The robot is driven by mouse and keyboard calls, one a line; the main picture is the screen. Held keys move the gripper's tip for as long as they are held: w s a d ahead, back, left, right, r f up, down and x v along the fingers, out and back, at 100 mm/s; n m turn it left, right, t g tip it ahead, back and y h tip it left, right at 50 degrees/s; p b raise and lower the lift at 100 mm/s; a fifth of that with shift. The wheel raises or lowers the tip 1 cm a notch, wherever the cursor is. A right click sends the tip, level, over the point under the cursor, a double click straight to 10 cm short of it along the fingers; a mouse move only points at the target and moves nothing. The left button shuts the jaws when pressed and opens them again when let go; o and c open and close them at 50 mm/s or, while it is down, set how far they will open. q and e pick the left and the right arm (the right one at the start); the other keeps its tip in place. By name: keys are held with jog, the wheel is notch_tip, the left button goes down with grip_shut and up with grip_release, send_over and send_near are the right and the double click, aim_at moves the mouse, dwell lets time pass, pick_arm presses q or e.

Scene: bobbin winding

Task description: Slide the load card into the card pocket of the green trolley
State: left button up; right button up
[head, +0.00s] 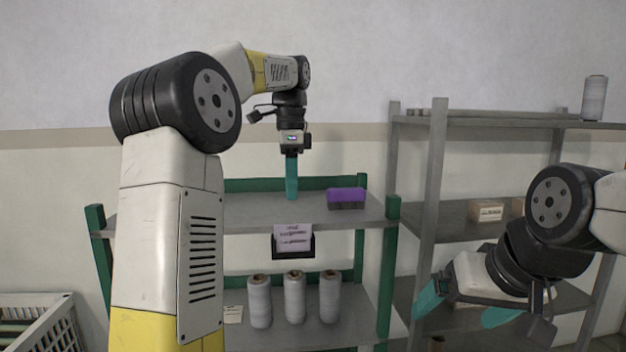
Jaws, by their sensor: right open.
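The green trolley (388,265) stands in the middle with a grey upper shelf and a lower shelf. The black card pocket (279,254) is on the front edge of the upper shelf. The pale lilac load card (292,236) with dark print sits in the pocket, its upper part showing above the rim and slightly tilted. My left gripper (292,195) points down above the upper shelf, apart from the card. Its fingers overlap edge-on, so its opening is hidden. My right gripper (466,308) is open and empty at the lower right, in front of the grey rack.
Several grey bobbins (294,298) stand on the lower shelf, with a small pale card (233,314) to their left. A purple-topped dark block (346,198) lies on the upper shelf. The grey rack (436,180) holds boxes (488,212). A white crate (62,325) is at lower left.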

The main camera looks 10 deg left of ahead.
pick_arm(q)
jog(key=shift+w, duration=0.3)
jog(key=shift+f, duration=4.5)
jog(key=shift+c, duration=0.2)
grip_shut()
jog(key=shift+r, duration=3.8)
jog(key=shift+s, duration=0.1)
